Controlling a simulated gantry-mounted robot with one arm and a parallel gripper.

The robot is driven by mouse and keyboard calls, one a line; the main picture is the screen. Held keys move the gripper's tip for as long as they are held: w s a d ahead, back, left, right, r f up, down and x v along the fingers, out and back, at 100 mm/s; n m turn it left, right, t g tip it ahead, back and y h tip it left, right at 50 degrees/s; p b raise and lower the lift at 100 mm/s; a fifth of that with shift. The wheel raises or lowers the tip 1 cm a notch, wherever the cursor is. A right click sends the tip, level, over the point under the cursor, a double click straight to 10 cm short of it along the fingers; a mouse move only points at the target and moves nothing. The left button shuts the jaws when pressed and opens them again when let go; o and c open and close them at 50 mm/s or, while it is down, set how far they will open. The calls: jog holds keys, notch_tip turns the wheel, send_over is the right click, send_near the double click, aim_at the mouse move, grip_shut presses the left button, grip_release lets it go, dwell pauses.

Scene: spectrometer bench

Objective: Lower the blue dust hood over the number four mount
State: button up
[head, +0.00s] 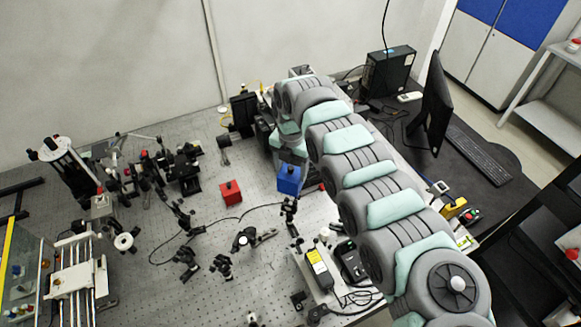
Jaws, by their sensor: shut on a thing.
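The blue dust hood (289,180) is a small box with a knob on top, near the middle of the head view. My gripper (291,163) is shut on its top, and the fingers are small and partly hidden by my arm. The hood seems to hang above the bench, with a black post mount (289,212) showing just below it in the picture. I cannot tell whether the hood touches or covers any mount. No mount numbers are readable, so I cannot tell which is number four.
A red hood (231,192) stands on the perforated bench (215,245) to the left. Several black optical mounts (186,262) stand in front and at left. A monitor (436,100) and a black computer box (389,72) are at right. A cable crosses the bench.

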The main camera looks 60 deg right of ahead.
aim_at(291, 179)
jog(key=shift+f, duration=0.1)
jog(key=shift+f+b, duration=1)
jog(key=shift+f, duration=1.35)
jog(key=shift+f, duration=0.2)
jog(key=shift+c, duration=0.2)
jog(key=shift+f+b, duration=0.85)
jog(key=shift+f, duration=0.9)
jog(key=shift+f, duration=0.2)
jog(key=shift+f+b, duration=1)
jog(key=shift+f, duration=0.9)
jog(key=shift+f, duration=0.2)
jog(key=o, duration=1.4)
